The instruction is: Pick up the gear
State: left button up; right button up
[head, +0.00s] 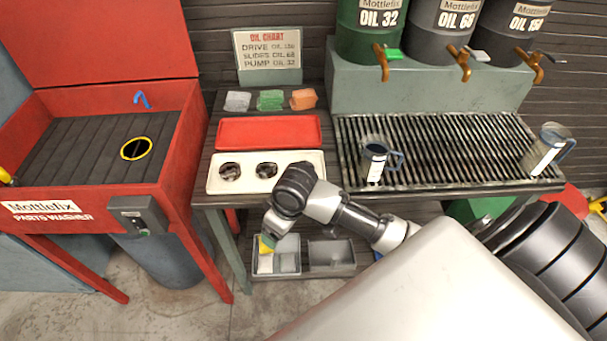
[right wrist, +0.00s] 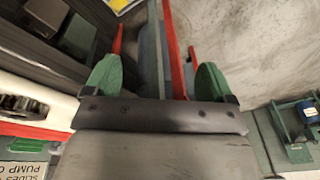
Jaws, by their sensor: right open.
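Dark round gear-like parts sit in the round wells of a white tray (head: 248,186) on the bench: one at the left (head: 230,171) and one in the middle (head: 266,170). The tray's right end is partly hidden by my right arm. In the right wrist view a dark toothed gear (right wrist: 22,104) shows at the left edge, on the white tray (right wrist: 60,108). My right gripper (right wrist: 157,75) has its green fingertips wide apart with nothing between them. In the head view it hangs in front of the bench's front edge, above the lower-shelf bins. My left gripper is not in view.
A red tray (head: 268,132) lies behind the white one, with folded cloths (head: 270,100) further back. Grey bins (head: 332,257) stand on the lower shelf. A red parts washer (head: 95,205) stands left. Jugs (head: 374,165) (head: 545,150) stand on the grate at right.

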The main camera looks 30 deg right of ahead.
jog(key=shift+g+h, duration=0.6)
jog(key=shift+h, duration=0.1)
jog(key=w+d+r, duration=0.4)
jog(key=r, duration=0.1)
jog(key=w+d+r, duration=0.2)
jog(key=shift+w+d+r, duration=0.1)
jog(key=shift+d+r, duration=0.1)
jog(key=w+d+r+m, duration=0.2)
jog(key=w+d+r, duration=0.2)
jog(key=d+r, duration=0.25)
send_over(302, 163)
jog(key=s, duration=0.2)
jog(key=shift+g, duration=0.4)
jog(key=f, duration=0.5)
jog(key=shift+s+a+f, duration=0.1)
jog(key=shift+a+f, duration=0.15)
jog(key=shift+f, duration=0.15)
jog(key=shift+w+f, duration=0.15)
jog(key=shift+f, duration=0.75)
jog(key=shift+w+f, duration=0.2)
jog(key=shift+f, duration=0.7)
jog(key=shift+w+f, duration=0.15)
jog(key=shift+f, duration=0.75)
jog(key=c, duration=1.1)
jog(key=shift+c, duration=0.2)
jog(key=shift+r, duration=0.2)
